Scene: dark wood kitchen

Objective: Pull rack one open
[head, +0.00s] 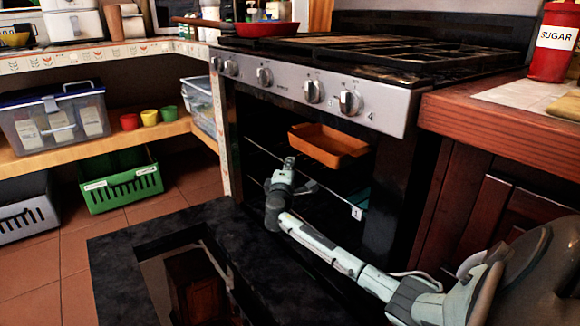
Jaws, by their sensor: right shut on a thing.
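The oven (390,190) stands open under the stove, with its dark door (120,262) folded down in front. Rack one (326,190) is a thin wire rack in the oven, with a white tag (357,212) marked 1 at the right of its front rail. My right gripper (289,164) reaches in from the lower right and is shut on the front rail of rack one, left of the tag. An orange baking dish (328,146) sits inside the oven behind the gripper. The rack's rear is lost in shadow. My left gripper is out of view.
A red pan (267,29) stands on the stove above the knobs. A wooden counter (480,130) with a red sugar tin (554,42) is at the right.

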